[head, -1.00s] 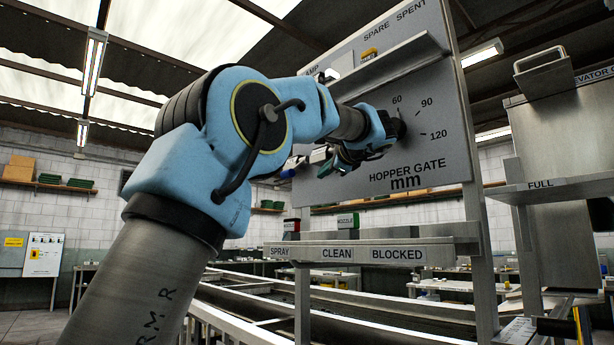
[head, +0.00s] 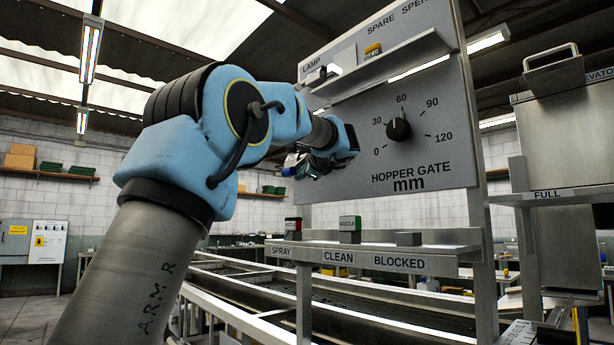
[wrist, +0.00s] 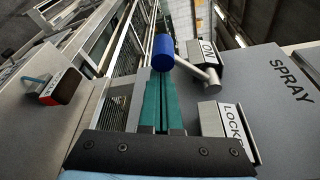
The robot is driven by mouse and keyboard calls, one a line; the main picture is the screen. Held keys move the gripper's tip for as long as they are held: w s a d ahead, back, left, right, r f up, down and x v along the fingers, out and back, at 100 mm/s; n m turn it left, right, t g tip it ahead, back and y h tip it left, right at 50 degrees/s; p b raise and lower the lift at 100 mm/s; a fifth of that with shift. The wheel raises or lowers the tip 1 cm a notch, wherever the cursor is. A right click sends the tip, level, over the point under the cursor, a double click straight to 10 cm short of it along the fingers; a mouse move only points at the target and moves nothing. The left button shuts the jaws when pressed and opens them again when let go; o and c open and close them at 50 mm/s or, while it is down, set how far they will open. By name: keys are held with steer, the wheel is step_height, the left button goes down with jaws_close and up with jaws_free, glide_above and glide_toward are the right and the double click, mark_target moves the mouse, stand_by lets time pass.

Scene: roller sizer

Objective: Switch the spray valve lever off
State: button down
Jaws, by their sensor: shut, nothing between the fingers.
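The spray valve lever has a blue grip (wrist: 163,52) on a metal arm (wrist: 198,72) in the wrist view. The arm runs from a pivot on the grey SPRAY panel (wrist: 285,115), beside the ON plate (wrist: 206,62). A LOCK-lettered plate (wrist: 222,133) sits nearer the camera. My gripper (wrist: 160,78) has its teal fingers together and empty, their tips close to the blue grip; I cannot tell whether they touch. In the head view my gripper (head: 303,170) is at the left edge of the HOPPER GATE panel, with the lever mostly hidden there.
The HOPPER GATE knob (head: 398,130) points near 60. A ledge (head: 385,66) juts above. Long conveyor rails (head: 235,305) lie below.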

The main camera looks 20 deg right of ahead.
steer(key=shift+s+a+r+m+p, duration=0.1)
steer(key=shift+a+r+m+p, duration=0.15)
steer(key=shift+m+p, duration=0.25)
stand_by(0.3)
steer(key=shift+s+a+r+p, duration=0.2)
steer(key=shift+a+r+p, duration=0.2)
steer(key=shift+r, duration=0.35)
steer(key=shift+s+a+r+p, duration=0.15)
steer(key=shift+a+r+p, duration=0.25)
steer(key=shift+r, duration=0.35)
steer(key=shift+s+a+r+p, duration=0.2)
steer(key=shift+a+r+p, duration=0.2)
steer(key=shift+r, duration=0.35)
steer(key=shift+r+y, duration=0.1)
steer(key=shift+y, duration=0.2)
